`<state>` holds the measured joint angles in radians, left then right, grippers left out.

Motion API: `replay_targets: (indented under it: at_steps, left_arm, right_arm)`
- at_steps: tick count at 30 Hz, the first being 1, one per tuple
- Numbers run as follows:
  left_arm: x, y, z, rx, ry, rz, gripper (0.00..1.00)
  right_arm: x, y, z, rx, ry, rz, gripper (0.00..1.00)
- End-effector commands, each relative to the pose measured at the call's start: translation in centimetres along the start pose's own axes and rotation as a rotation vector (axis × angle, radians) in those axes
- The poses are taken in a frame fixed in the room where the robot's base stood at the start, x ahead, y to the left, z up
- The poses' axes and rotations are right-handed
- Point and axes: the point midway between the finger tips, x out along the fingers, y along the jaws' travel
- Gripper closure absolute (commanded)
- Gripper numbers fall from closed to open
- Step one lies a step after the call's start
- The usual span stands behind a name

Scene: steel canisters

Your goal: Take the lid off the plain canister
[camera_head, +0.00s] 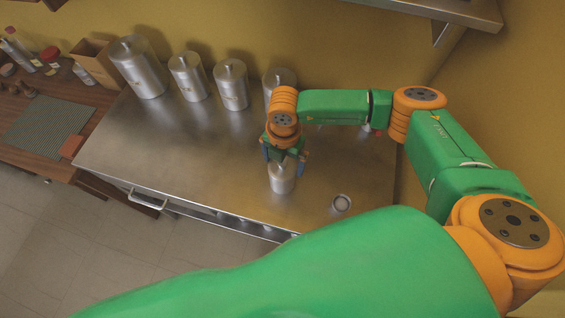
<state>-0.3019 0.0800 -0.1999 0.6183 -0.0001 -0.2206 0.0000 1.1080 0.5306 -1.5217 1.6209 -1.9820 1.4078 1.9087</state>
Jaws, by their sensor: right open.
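A small steel canister (282,181) stands upright near the front of the steel counter; I see no label on its visible side. My right gripper (285,162) is above it, pointing down, with its fingers apart on either side of the canister's top. The gripper hides most of the top, so I cannot tell whether the lid is on, or whether the fingers touch it. My left gripper is not in view.
Several larger lidded canisters stand along the back wall, including a big one (139,68) and a labelled one (231,85). A wooden counter (84,104) with bottles is at left.

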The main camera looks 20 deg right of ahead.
Motion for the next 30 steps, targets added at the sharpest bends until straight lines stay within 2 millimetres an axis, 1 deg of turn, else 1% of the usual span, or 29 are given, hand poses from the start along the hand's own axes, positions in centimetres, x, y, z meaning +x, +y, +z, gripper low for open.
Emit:
replay_targets:
  at_steps: [1,2,3,5,6,8,9,16,20,23,26,29,30]
  left_arm:
    - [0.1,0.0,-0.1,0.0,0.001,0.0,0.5]
    - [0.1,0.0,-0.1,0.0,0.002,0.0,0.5]
    - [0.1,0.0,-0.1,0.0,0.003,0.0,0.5]
    - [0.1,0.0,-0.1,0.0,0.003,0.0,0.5]
    - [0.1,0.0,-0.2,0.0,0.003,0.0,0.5]
    - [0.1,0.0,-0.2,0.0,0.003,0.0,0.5]
    - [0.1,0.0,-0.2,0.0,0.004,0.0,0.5]
    - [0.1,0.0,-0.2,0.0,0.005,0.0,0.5]
    - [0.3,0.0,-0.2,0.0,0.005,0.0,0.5]
    - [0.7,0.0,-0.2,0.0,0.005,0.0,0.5]
    - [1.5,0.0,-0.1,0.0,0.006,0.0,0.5]
    - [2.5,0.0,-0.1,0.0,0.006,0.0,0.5]
    - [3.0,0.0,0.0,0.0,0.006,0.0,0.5]
  right_arm:
    - [0.0,0.0,0.0,0.0,0.0,0.0,0.0]
    - [0.0,0.0,0.0,0.0,0.0,0.0,0.05]
    - [0.0,0.0,0.0,0.0,0.0,0.0,0.16]
    - [0.0,0.0,0.0,0.0,0.0,0.0,0.32]
    - [0.0,0.0,0.0,0.001,0.001,0.0,0.43]
    - [0.0,0.0,0.0,0.001,0.001,0.0,0.59]
    - [0.0,0.0,0.0,0.001,0.001,0.0,0.63]
    - [-0.2,0.0,0.0,0.001,0.001,0.0,0.64]
    - [-1.3,0.1,0.0,0.002,0.001,0.002,0.64]
    - [-3.2,0.0,0.0,-0.002,-0.002,0.004,0.64]
    - [-5.4,-1.6,-1.4,-0.007,-0.001,0.007,0.64]
    - [-8.2,-3.4,-3.1,-0.006,-0.003,0.007,0.64]
    - [-9.0,-4.3,-3.9,-0.007,-0.004,0.006,0.64]
